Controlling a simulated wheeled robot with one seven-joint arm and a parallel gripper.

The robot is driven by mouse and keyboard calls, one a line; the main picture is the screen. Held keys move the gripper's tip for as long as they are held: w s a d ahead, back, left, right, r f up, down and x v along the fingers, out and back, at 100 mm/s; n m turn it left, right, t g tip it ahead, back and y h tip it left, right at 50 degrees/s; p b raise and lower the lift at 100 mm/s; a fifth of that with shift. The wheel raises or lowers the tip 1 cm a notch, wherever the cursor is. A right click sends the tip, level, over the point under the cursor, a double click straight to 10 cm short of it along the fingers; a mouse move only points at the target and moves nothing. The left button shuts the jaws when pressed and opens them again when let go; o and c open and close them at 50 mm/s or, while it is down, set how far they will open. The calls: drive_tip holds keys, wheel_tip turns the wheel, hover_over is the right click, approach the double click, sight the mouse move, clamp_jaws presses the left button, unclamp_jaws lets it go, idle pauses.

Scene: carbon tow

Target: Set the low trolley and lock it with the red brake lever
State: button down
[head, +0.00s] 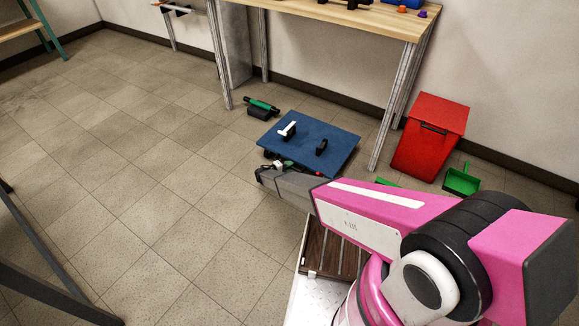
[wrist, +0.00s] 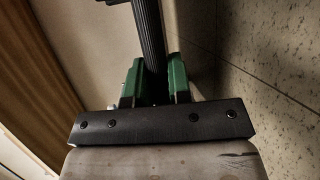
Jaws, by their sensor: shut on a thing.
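The low trolley has a blue deck (head: 335,143) and stands on the floor in the head view. A white handle-like part (head: 287,129) and a black part (head: 321,147) sit on its top. My gripper (head: 280,165) is at the trolley's near edge. In the wrist view its green fingers (wrist: 153,85) are shut on a dark ribbed bar (wrist: 149,38). I cannot tell which part of the trolley, if any, this bar is. A small red piece (head: 318,174) shows beside the gripper at the near edge. I cannot tell whether it is the brake lever.
A wooden-topped bench (head: 380,18) stands behind the trolley, its leg (head: 386,135) close to the deck's right side. A red bin (head: 431,135) and a green dustpan (head: 462,180) are at the right. A dark block with a green bar (head: 262,107) lies behind the trolley.

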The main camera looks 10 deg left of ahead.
drive_tip(key=c, duration=1.1)
unclamp_jaws()
drive_tip(key=shift+o, duration=0.2)
drive_tip(key=v, duration=1)
drive_tip(key=shift+s+a, duration=0.3)
drive_tip(key=shift+d+r, duration=0.1)
drive_tip(key=shift+r, duration=0.1)
